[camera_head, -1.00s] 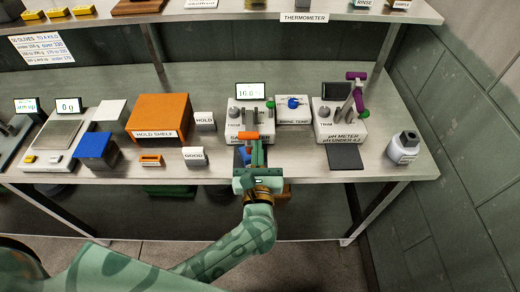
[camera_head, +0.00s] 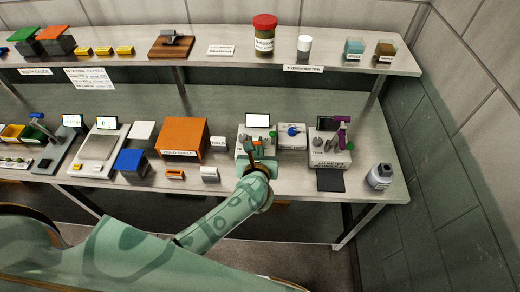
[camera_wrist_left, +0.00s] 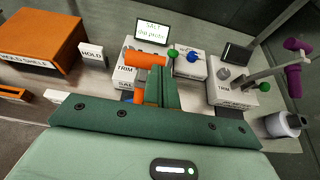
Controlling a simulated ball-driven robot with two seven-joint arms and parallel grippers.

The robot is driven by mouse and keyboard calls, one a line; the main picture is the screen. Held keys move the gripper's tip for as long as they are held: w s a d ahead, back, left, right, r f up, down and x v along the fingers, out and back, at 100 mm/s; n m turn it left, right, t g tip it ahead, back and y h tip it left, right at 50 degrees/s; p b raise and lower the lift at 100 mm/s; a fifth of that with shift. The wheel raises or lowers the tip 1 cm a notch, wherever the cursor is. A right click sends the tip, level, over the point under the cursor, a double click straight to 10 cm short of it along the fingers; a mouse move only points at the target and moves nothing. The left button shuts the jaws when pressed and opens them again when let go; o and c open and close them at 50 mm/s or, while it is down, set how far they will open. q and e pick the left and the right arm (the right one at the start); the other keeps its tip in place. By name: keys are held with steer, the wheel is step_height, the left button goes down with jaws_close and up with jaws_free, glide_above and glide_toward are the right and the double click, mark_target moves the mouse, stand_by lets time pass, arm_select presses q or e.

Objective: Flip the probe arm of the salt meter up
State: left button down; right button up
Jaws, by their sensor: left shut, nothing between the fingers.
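The salt meter (camera_head: 243,146) is a pale box on the table with a small screen (camera_head: 257,120) at its back. In the left wrist view the screen (camera_wrist_left: 151,32) reads "SALT dip probe". The probe arm's orange handle (camera_wrist_left: 146,60) lies crosswise at the fingertips, in front of the screen. My left gripper (camera_head: 256,156) is at the front of the meter, shut and empty; its green fingers (camera_wrist_left: 160,87) hide part of the meter and the lower probe arm. Whether the fingers touch the handle, I cannot tell. My right gripper is not in view.
Right of the salt meter stand a white box with a blue knob (camera_head: 292,131) and the pH meter (camera_head: 326,156) with its purple-handled arm (camera_head: 341,128). The orange hold shelf (camera_head: 185,137) is to the left. A stocked shelf runs above.

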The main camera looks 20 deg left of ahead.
arm_select(q)
steer(key=shift+g, duration=0.4)
steer(key=w+r+p, duration=0.1)
steer(key=w+a+r+p, duration=0.1)
steer(key=w+r, duration=0.1)
steer(key=shift+p, duration=0.4)
steer(key=w+a+r, duration=0.2)
steer(key=w, duration=0.5)
steer(key=shift+r+b, duration=0.2)
steer(key=shift+b, duration=0.2)
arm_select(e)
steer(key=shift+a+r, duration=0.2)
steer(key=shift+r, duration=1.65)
arm_select(q)
steer(key=shift+w, duration=0.15)
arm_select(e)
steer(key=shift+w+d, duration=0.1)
arm_select(q)
steer(key=p+v, duration=0.1)
steer(key=v, duration=0.6)
steer(key=shift+s+r, duration=0.2)
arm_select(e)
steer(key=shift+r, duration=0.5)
